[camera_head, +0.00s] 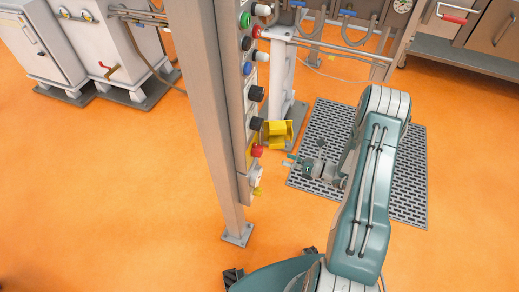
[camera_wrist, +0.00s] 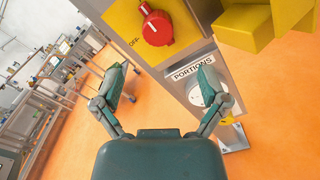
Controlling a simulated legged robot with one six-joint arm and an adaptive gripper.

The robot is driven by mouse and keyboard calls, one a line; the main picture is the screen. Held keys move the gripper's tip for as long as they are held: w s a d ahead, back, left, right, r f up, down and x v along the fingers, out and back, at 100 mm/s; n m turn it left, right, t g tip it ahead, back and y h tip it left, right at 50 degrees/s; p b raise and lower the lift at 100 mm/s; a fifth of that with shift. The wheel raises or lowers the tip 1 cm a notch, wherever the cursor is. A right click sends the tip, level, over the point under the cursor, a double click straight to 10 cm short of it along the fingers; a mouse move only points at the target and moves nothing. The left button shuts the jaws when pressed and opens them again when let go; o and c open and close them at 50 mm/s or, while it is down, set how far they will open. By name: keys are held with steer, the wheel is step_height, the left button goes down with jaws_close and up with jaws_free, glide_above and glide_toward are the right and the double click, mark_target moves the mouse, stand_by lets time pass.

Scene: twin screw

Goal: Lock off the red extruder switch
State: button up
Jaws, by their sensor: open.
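The red switch (camera_wrist: 157,27) is a rotary knob on a yellow plate (camera_wrist: 126,17) at the top of the wrist view. In the head view the red switch (camera_head: 258,151) sticks out low on the grey post's panel. My gripper (camera_wrist: 161,68) is open and empty, its two fingers spread below the switch in the wrist view and apart from it. In the head view my gripper (camera_head: 291,162) is just right of the switch, facing the panel. No lock shows clearly in either view.
Black knobs (camera_head: 256,93) and coloured buttons line the panel above. A grey perforated floor mat (camera_head: 408,180) lies under my arm. Open orange floor is left of the post (camera_head: 208,110).

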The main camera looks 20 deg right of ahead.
mark_target(262, 151)
steer(key=x, duration=1)
steer(key=shift+a, duration=0.1)
steer(key=c, duration=1.1)
